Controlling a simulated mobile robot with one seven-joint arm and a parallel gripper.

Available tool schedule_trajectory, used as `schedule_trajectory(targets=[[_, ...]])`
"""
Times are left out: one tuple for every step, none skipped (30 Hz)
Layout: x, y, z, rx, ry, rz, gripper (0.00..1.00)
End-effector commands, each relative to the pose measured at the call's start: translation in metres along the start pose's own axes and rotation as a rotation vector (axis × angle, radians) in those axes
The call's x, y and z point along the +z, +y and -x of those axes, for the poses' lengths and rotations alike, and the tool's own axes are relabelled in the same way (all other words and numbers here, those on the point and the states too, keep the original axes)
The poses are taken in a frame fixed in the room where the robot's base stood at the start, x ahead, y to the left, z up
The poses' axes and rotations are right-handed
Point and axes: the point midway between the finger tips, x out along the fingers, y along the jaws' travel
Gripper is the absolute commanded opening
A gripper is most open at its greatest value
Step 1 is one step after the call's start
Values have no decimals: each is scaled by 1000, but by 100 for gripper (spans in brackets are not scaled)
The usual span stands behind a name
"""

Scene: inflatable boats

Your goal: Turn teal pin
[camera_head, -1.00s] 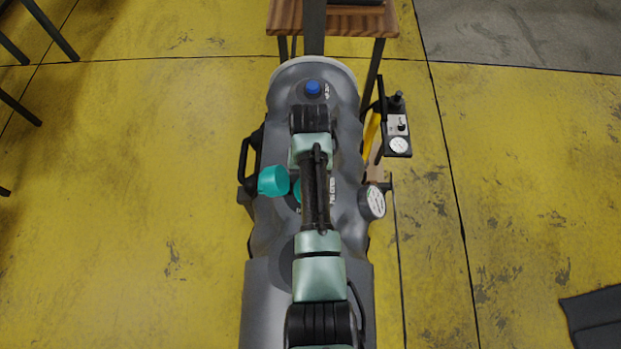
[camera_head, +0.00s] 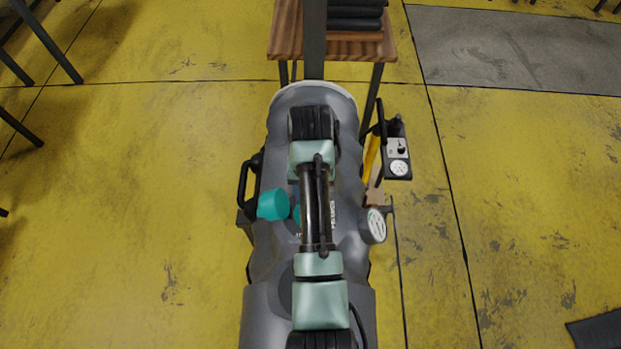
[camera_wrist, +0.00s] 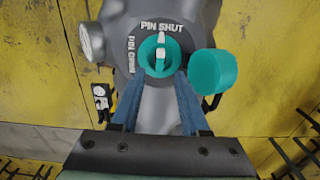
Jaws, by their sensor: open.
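The teal pin (camera_wrist: 149,53) is a round valve part with a white mark on it, set in the grey boat (camera_wrist: 112,25) in the wrist view. The white mark points up toward the label PIN SHUT; the label PIN OPEN is at the left. My gripper (camera_wrist: 160,80) is open, its two blue fingers pointing at the pin from below, one on each side. I cannot tell whether they touch it. In the head view a sliver of the pin (camera_head: 296,214) shows beside my arm, and my gripper is hidden.
A teal cap (camera_wrist: 213,77) sticks out close to the right finger; it also shows in the head view (camera_head: 272,205). A round gauge (camera_head: 376,225) and a pump box (camera_head: 398,160) are at the boat's right. A wooden table (camera_head: 285,35) stands behind.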

Motion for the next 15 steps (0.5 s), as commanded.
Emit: schedule_trajectory(targets=[[-2, 0, 12, 0, 8, 0, 45], [-2, 0, 19, 0, 8, 1, 45], [-2, 0, 29, 0, 8, 1, 45], [-2, 0, 37, 0, 8, 1, 45], [-2, 0, 44, 0, 7, 1, 45], [-2, 0, 53, 0, 7, 0, 45], [-1, 0, 60, 0, 4, 0, 45], [0, 0, 66, 1, 0, -1, 45], [0, 0, 70, 1, -2, -1, 45], [0, 0, 73, 1, -1, -1, 45], [0, 0, 75, 1, -1, -1, 45], [0, 0, 77, 1, -1, -1, 45], [0, 0, 78, 1, -1, -1, 45], [0, 0, 79, 1, -1, -1, 45], [0, 0, 80, 0, -1, -1, 45]])
